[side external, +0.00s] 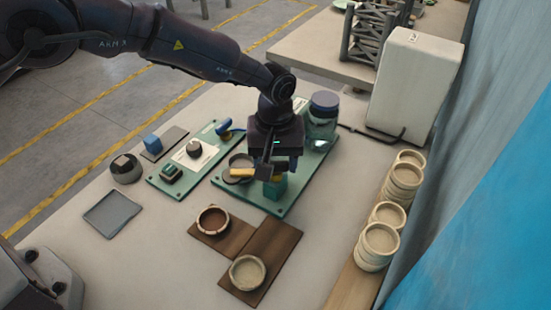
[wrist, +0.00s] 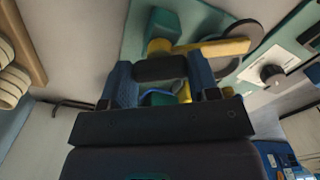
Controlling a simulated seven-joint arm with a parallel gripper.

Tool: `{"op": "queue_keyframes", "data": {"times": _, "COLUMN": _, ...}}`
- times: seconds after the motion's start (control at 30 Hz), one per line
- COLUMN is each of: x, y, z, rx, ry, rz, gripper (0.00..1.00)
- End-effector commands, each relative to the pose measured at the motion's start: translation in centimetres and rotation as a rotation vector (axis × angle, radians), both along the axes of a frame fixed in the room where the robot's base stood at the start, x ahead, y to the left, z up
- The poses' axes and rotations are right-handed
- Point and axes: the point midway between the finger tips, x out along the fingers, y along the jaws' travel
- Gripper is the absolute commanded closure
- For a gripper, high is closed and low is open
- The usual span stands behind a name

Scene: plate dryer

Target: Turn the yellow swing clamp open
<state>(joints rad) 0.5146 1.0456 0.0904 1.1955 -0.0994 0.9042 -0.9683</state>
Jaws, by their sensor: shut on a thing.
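The yellow swing clamp (side external: 239,172) is on the green plate (side external: 222,182), beside a teal block (side external: 275,188). In the wrist view the yellow clamp arm (wrist: 218,47) reaches across the edge of a dark round part (wrist: 250,31). My gripper (side external: 265,169) is down at the clamp's block end. In the wrist view my fingers (wrist: 163,82) close around the clamp's end, with a dark piece (wrist: 160,68) and a bit of yellow between them. The fingers hide the exact contact.
A lidded glass jar (side external: 322,120) stands close behind my gripper. A second green panel (side external: 193,158) with a knob lies to the left. Wooden boards with round dishes (side external: 247,272) lie in front, and stacked dishes (side external: 380,243) stand at right.

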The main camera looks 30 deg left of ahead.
Motion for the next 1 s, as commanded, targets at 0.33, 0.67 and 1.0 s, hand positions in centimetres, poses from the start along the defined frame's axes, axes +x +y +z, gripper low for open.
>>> {"op": "queue_keyframes", "data": {"times": 0.33, "x": -0.01, "y": -0.03, "z": 0.10, "rx": 0.001, "ry": 0.001, "rz": 0.328, "gripper": 0.87}}
{"op": "queue_keyframes", "data": {"times": 0.67, "x": -0.03, "y": -0.04, "z": 0.10, "rx": 0.000, "ry": 0.001, "rz": 0.637, "gripper": 0.87}}
{"op": "queue_keyframes", "data": {"times": 1.0, "x": -0.02, "y": -0.01, "z": 0.10, "rx": 0.001, "ry": 0.002, "rz": 0.890, "gripper": 0.87}}
